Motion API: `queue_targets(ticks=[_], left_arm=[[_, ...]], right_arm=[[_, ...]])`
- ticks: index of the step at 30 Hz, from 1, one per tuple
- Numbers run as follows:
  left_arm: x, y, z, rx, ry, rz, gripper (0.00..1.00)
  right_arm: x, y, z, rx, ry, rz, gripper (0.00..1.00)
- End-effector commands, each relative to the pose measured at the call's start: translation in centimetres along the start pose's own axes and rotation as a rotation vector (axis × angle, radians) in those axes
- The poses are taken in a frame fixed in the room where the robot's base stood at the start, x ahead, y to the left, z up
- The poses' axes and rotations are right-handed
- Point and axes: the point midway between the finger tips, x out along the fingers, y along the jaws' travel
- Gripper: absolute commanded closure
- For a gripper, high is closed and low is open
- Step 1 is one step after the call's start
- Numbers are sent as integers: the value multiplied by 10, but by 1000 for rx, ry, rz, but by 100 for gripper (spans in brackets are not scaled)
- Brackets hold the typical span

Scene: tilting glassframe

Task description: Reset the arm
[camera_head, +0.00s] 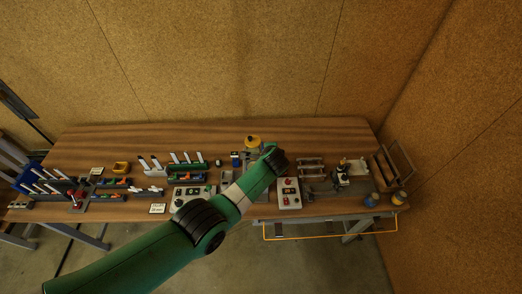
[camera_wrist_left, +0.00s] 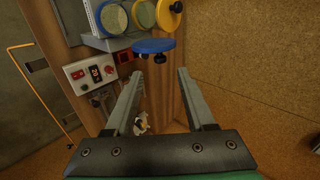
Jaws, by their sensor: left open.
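My left arm (camera_head: 140,243), green with dark joints, reaches from the lower left of the head view to the middle of the workbench (camera_head: 120,140). Its dark wrist end (camera_head: 276,159) is over the bench, and the fingers cannot be made out there. In the left wrist view my left gripper (camera_wrist_left: 160,76) is open, with its two grey fingers apart and nothing held between them. A small pale and dark object (camera_wrist_left: 141,123) shows farther off, beyond the fingers. My right gripper is in neither view.
Control boxes (camera_head: 289,193), a small microscope-like device (camera_head: 342,175) and a tilted wooden frame (camera_head: 403,160) stand on the right part of the bench. Racks and bins (camera_head: 47,186) fill the left. Discs, one blue (camera_wrist_left: 153,46), show near the fingertips. The bench's back strip is clear.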

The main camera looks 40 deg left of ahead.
Motion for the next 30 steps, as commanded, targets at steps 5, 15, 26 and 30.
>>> queue_targets(ticks=[5, 15, 26, 30], left_arm=[[0, 0, 1, 0, -1, 0, 45], [-9, 1, -16, 6, 32, -19, 45], [-204, -169, -110, -444, 611, -371, 45], [-319, -217, -105, -654, 920, -470, 45]], right_arm=[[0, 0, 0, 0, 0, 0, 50], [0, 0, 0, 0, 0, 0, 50], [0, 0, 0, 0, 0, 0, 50], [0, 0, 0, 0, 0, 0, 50]])
